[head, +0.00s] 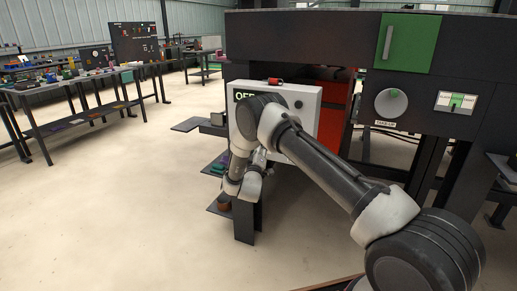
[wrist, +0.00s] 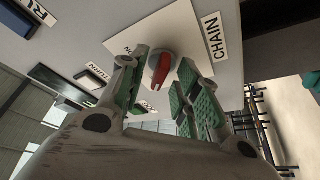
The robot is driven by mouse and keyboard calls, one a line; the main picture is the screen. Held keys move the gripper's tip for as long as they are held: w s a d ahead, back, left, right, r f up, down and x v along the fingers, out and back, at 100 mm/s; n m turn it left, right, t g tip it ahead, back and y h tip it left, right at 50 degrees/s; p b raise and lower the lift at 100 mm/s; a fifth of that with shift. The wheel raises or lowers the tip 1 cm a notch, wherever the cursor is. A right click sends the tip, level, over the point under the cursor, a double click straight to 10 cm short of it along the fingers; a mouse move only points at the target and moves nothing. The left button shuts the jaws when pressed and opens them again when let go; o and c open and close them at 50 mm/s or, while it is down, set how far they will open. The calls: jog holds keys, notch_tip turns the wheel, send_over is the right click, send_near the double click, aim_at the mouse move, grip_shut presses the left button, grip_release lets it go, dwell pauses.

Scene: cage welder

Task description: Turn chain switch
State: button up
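The chain switch (wrist: 155,78) is a round grey knob with a red handle, in the middle of the wrist view. It sits on a white plate (wrist: 170,28) beside a label reading CHAIN (wrist: 213,38). My gripper (wrist: 163,62) is open, with one green-padded finger on each side of the knob. A gap shows between the knob and the right finger; whether the left finger touches it I cannot tell. In the head view my arm covers part of the white control box (head: 308,98), and I cannot make out the chain switch there.
The box display reads OFF (head: 244,95). A dark machine frame (head: 290,50) stands behind it, with a green panel (head: 407,42), a round dial (head: 391,103) and a small gauge (head: 456,102). Workbenches (head: 80,82) stand at the left. The floor (head: 120,200) at the left is clear.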

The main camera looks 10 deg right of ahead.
jog(key=shift+c, duration=0.4)
grip_shut()
jog(key=shift+m, duration=0.5)
jog(key=shift+w+a+r+m+g+h, duration=0.1)
jog(key=shift+m+g+h, duration=1.3)
jog(key=shift+m, duration=2.65)
jog(key=shift+w+a+m+g+h, duration=0.1)
jog(key=shift+m+g+h, duration=1.3)
jog(key=shift+m, duration=2.7)
jog(key=shift+w+a+r+m+g+h, duration=0.1)
jog(key=shift+m+g+h, duration=0.6)
jog(key=shift+m+h, duration=2.35)
jog(key=shift+m+y, duration=0.95)
jog(key=shift+m, duration=0.25)
